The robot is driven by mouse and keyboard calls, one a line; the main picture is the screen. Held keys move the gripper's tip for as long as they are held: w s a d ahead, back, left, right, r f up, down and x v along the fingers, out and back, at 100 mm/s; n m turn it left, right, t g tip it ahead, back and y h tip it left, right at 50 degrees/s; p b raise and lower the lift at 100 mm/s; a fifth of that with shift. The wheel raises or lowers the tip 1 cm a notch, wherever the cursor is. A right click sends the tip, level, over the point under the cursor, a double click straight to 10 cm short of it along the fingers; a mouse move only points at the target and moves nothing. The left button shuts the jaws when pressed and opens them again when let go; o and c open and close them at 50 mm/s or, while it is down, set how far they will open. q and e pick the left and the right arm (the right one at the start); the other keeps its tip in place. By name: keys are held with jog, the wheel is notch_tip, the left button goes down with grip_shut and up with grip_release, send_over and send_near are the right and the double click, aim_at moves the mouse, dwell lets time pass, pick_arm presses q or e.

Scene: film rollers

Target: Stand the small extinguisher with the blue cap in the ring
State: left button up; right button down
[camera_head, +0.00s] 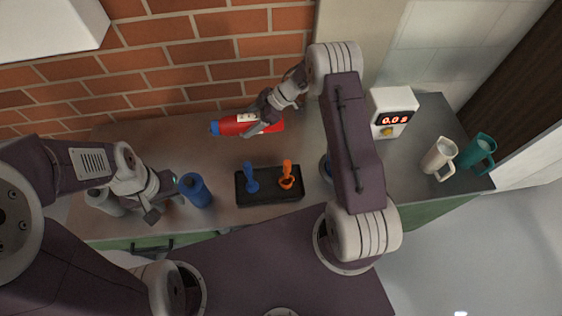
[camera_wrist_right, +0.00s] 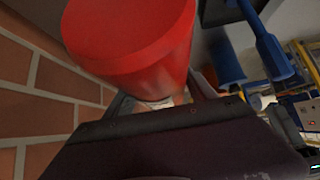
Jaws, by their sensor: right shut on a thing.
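The red extinguisher (camera_head: 229,126) with a blue cap (camera_head: 214,128) lies on its side in the grasp, cap pointing left, over the back of the worktop near the brick wall. My right gripper (camera_head: 262,122) is shut around its body. In the right wrist view its red round end (camera_wrist_right: 130,40) fills the upper middle. I cannot tell whether it touches the worktop. My left gripper (camera_head: 165,200) is low at the left beside a blue bottle (camera_head: 195,190); its opening is unclear. I cannot make out the ring for sure; my right arm hides part of the worktop.
A black holder (camera_head: 270,197) with a blue (camera_head: 250,177) and an orange (camera_head: 287,174) tool stands at the front middle. A white device with a red display (camera_head: 392,112), a cream mug (camera_head: 438,158) and a teal mug (camera_head: 478,152) stand at the right. The worktop's left back is clear.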

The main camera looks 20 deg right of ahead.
jog(key=shift+w+f, duration=0.1)
jog(key=shift+w, duration=0.1)
jog(key=shift+s+a, duration=0.1)
jog(key=shift+s, duration=0.1)
jog(key=p, duration=0.1)
send_over(230, 166)
notch_tip(230, 166, down, 7)
jog(key=shift+w+a+r, duration=0.1)
jog(key=shift+w, duration=0.05)
notch_tip(230, 166, down, 4)
jog(key=shift+r+p, duration=0.1)
jog(key=shift+p, duration=0.25)
jog(key=shift+f, duration=0.2)
jog(key=shift+c, duration=1.5)
grip_release()
jog(key=shift+f, duration=0.1)
